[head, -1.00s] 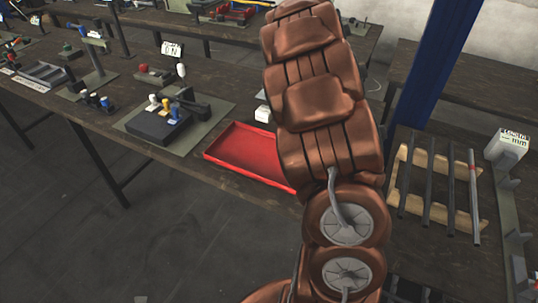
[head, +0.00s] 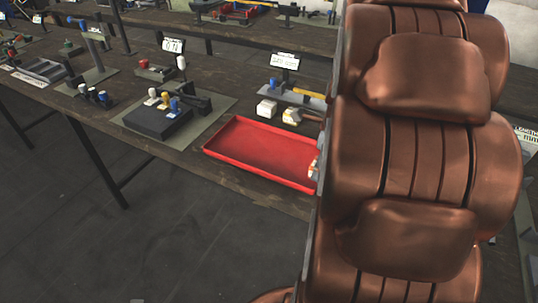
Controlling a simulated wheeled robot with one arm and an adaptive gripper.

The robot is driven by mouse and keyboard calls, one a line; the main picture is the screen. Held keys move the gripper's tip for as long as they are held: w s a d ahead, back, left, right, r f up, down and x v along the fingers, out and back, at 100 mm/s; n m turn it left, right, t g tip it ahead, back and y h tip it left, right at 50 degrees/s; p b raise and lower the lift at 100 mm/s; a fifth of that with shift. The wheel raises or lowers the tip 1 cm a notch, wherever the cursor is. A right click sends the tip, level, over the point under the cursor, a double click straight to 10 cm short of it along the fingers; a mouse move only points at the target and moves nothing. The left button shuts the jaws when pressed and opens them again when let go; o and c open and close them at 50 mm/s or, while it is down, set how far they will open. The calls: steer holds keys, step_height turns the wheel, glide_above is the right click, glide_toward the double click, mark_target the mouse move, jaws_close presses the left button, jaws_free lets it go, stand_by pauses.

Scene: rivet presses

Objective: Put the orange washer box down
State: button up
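I cannot make out an orange washer box for certain. A small white and orange item (head: 313,171) shows at the right end of the red tray (head: 225,130), partly hidden behind my arm; I cannot tell what it is or whether it is held. The tray lies near the front edge of the bench, and its visible floor is empty. My copper-coloured arm fills the right half of the view. My gripper is not visible.
Two small whitish boxes (head: 266,109) (head: 291,116) stand behind the tray. A black block with coloured knobs (head: 157,122) stands left of it. A sign (head: 286,61) stands behind a grey plate with a yellow handle. Open floor (head: 190,240) lies in front.

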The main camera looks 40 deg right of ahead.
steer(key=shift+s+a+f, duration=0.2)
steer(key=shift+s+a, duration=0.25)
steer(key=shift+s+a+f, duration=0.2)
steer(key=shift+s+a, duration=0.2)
steer(key=p, duration=0.3)
glide_above(310, 154)
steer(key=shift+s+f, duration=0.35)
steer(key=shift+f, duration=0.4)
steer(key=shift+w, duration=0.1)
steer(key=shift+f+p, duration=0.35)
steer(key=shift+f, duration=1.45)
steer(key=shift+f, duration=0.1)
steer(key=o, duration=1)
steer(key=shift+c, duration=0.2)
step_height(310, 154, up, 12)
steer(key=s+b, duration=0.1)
steer(key=b, duration=0.1)
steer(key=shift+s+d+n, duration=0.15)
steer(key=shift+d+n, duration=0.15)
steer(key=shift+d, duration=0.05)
